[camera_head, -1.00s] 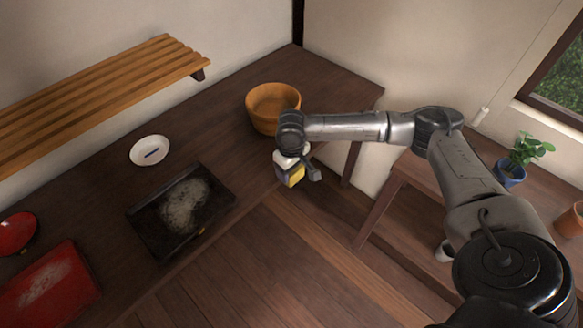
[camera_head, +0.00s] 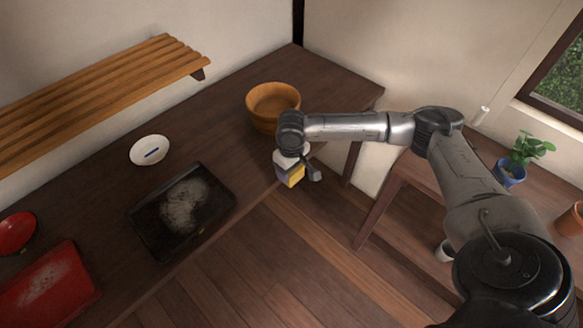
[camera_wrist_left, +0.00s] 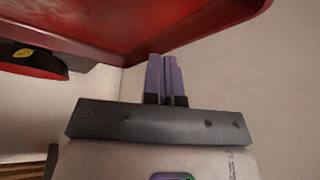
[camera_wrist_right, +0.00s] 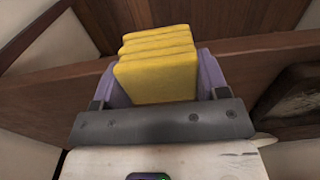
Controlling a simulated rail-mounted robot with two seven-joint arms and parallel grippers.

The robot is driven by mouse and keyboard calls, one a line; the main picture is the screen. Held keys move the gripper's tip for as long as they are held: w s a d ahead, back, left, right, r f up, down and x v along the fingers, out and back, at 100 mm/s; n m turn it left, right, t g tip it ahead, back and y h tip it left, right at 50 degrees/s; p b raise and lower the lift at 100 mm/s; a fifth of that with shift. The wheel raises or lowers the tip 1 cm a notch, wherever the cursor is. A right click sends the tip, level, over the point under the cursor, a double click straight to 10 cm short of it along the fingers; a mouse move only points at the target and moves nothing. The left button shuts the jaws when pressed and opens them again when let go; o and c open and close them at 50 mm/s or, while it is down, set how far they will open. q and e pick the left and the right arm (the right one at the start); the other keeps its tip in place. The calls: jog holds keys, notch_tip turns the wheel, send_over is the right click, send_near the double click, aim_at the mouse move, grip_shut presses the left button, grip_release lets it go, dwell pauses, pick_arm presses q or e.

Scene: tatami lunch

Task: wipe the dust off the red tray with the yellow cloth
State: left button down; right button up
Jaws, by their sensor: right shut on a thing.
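The red tray (camera_head: 75,262) lies at the lower left of the table in the head view, cut off by the frame, with a pale dust patch on it. The yellow cloth (camera_head: 296,178) is folded in layers and held between the fingers of my right gripper (camera_head: 300,172), beyond the table's front edge; it also shows in the right wrist view (camera_wrist_right: 160,75). My left gripper (camera_wrist_left: 165,75) shows only in the left wrist view; its fingers are together with nothing seen between them, close to the red tray's rim (camera_wrist_left: 205,25). Whether they touch it I cannot tell.
A dusty black tray (camera_head: 150,238) lies right of the red tray. A white dish (camera_head: 149,150) and a wooden bowl (camera_head: 273,105) stand farther back. A red bowl (camera_head: 16,232) is behind the red tray. A slatted shelf (camera_head: 100,90) hangs above the table.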

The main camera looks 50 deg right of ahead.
pick_arm(q)
jog(key=shift+f, duration=0.6)
pick_arm(e)
jog(key=shift+f, duration=0.2)
pick_arm(q)
jog(key=shift+r, duration=0.1)
pick_arm(e)
jog(key=shift+r, duration=0.1)
notch_tip(320, 180, up, 8)
jog(key=p, duration=0.7)
jog(key=shift+f, duration=0.2)
pick_arm(q)
notch_tip(320, 180, up, 6)
jog(key=shift+f, duration=0.1)
jog(key=shift+s, duration=0.1)
jog(key=p+v, duration=0.4)
jog(key=v, duration=0.8)
pick_arm(e)
notch_tip(320, 180, up, 4)
jog(key=shift+f, duration=0.15)
